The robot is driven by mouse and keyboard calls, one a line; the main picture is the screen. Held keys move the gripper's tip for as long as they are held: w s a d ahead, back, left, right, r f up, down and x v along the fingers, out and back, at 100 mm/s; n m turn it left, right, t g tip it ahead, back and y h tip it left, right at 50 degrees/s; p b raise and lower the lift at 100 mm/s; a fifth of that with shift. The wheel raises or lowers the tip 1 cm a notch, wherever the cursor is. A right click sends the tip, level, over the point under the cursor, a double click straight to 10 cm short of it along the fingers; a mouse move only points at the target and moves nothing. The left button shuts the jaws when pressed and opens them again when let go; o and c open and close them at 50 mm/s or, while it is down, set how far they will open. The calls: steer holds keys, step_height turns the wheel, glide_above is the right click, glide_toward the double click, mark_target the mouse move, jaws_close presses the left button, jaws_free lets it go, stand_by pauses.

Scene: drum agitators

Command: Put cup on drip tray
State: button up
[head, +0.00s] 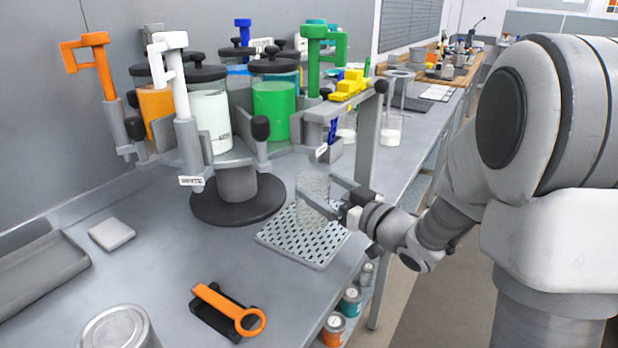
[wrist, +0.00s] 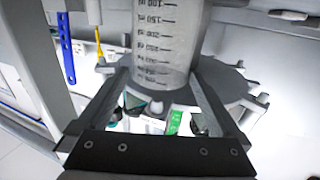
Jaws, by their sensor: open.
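The cup (head: 312,192) is a clear, speckled beaker standing upright at the drip tray. The drip tray (head: 286,246) is a light grey perforated plate on the bench, in front of the round dark base of the dispenser. In the head view the cup appears to stand on the tray's far part. My gripper (head: 322,196) reaches in from the right with its fingers open on either side of the cup. In the wrist view the cup (wrist: 165,45) shows graduation marks and sits between the spread fingers (wrist: 163,92). Whether a finger touches it, I cannot tell.
A dispenser carousel (head: 238,200) with orange, white and green canisters stands behind the tray. A grey post (head: 368,135) rises close behind my gripper. An orange wrench-like tool (head: 228,308) and a metal can (head: 118,328) are at the front. The bench's left middle is mostly clear.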

steer(key=v, duration=0.5)
steer(key=shift+s+d, duration=0.4)
steer(key=s+d+r+m+g+h, duration=0.1)
steer(key=s+d+r+m+h, duration=0.15)
steer(key=d+h, duration=0.3)
steer(key=s+d+r+m+g+h, duration=0.1)
steer(key=d+m+h, duration=0.25)
steer(key=h, duration=0.25)
steer(key=s+a+f+g, duration=0.1)
steer(key=s+a+g, duration=0.1)
steer(key=s, duration=0.8)
steer(key=s+a+f+m+g, duration=0.1)
steer(key=s+g, duration=0.3)
steer(key=s, duration=0.5)
steer(key=shift+s+a+f+m+g, duration=0.3)
steer(key=shift+s+a+f, duration=0.05)
steer(key=shift+a+f, duration=0.1)
steer(key=shift+y, duration=0.25)
